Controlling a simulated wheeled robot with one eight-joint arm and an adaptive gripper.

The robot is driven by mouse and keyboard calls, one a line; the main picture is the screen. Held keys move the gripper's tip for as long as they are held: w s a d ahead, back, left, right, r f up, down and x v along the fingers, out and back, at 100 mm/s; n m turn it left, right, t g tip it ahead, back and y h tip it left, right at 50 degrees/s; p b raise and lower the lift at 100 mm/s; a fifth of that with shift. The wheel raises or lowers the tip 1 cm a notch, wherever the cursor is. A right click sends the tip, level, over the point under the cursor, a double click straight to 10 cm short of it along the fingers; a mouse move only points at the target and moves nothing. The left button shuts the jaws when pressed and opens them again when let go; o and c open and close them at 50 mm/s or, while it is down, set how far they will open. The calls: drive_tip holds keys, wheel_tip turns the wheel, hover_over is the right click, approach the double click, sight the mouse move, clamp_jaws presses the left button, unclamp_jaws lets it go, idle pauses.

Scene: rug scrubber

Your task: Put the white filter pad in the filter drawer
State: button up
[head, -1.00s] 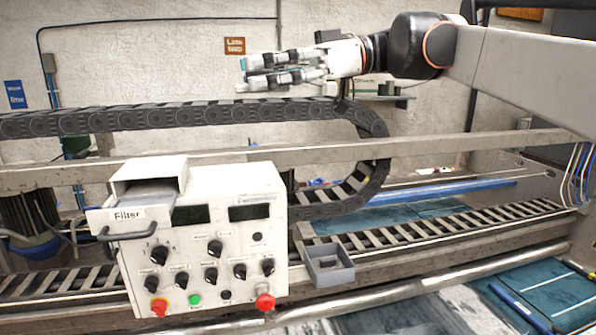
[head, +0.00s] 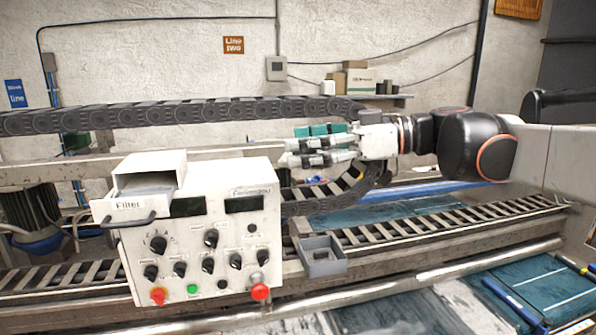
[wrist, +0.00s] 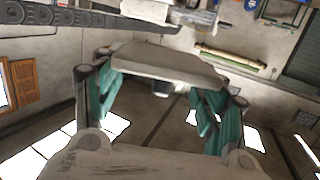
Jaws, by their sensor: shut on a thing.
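The filter drawer (head: 124,207), labelled "Filter", is pulled out at the top left of the white control box (head: 262,210). Its inside is mostly hidden in the head view. My gripper (head: 295,153) is to the right of the drawer, near the box's upper right corner, with its fingers pointing left. In the wrist view, the pale filter pad (wrist: 165,62) lies flat between the teal-lined fingers, and the gripper is shut on it. In the head view, I cannot make out the pad clearly among the fingers.
A small grey open tray (head: 321,262) sits on the rail right of the box. A black cable chain (head: 200,113) runs behind the box and curves down behind my gripper. Knobs and red buttons (head: 260,292) stand out from the box front. The air above the drawer is clear.

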drive_tip(key=w+d+f+m+t+h, duration=0.2)
drive_tip(key=d+f+m+t+h, duration=0.3)
drive_tip(key=f, duration=0.6)
drive_tip(key=w+d+f+m+t+h, duration=0.2)
drive_tip(key=w+d+f+m+t, duration=0.15)
drive_tip(key=d+f, duration=0.65)
drive_tip(key=w+d+f+m+t+h, duration=0.1)
drive_tip(key=d+f+m+t+h, duration=0.3)
drive_tip(key=f, duration=0.9)
wheel_tip(320, 180, down, 34)
drive_tip(key=b, duration=3.4)
drive_tip(key=shift+w, duration=0.15)
drive_tip(key=shift+r, duration=0.1)
